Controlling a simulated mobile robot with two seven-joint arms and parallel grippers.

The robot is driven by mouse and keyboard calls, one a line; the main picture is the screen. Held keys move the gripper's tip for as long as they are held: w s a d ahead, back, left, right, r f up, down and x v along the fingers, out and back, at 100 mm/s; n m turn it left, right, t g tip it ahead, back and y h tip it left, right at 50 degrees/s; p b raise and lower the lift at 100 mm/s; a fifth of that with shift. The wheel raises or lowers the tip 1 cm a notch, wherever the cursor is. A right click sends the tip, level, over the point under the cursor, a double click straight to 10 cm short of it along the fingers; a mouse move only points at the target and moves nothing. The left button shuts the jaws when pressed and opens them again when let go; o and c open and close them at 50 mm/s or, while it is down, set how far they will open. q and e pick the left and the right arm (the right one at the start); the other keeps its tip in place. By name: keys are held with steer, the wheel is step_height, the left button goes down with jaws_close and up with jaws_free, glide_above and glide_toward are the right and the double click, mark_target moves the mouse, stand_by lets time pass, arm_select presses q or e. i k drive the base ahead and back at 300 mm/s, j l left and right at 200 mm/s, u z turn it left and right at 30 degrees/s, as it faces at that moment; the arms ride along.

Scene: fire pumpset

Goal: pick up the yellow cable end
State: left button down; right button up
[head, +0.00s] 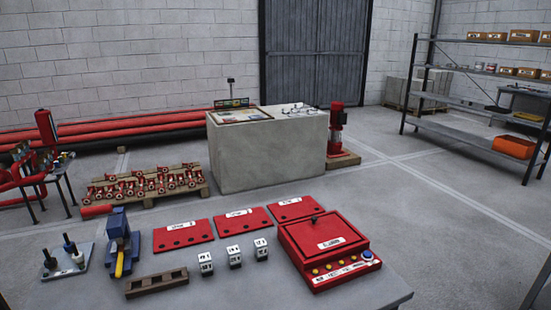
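A short yellow piece (119,265), the only thing on the table that could be the yellow cable end, shows at the left of the near grey table (365,293). It points toward the front, at the foot of a blue clamp-like device (117,228). I cannot tell whether it is held by the device or only lies against it. Neither of my grippers is in the head view.
Left of the device is a plate (80,271) with black-handled pieces. A brown slotted block (157,283) lies just right of the yellow piece. White blocks (234,256), red plates (240,222) and a red control box (325,250) fill the table's middle and right.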

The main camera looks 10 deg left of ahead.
mark_target(118, 274)
steer(key=j+u, duration=0.8)
steer(key=u, duration=0.15)
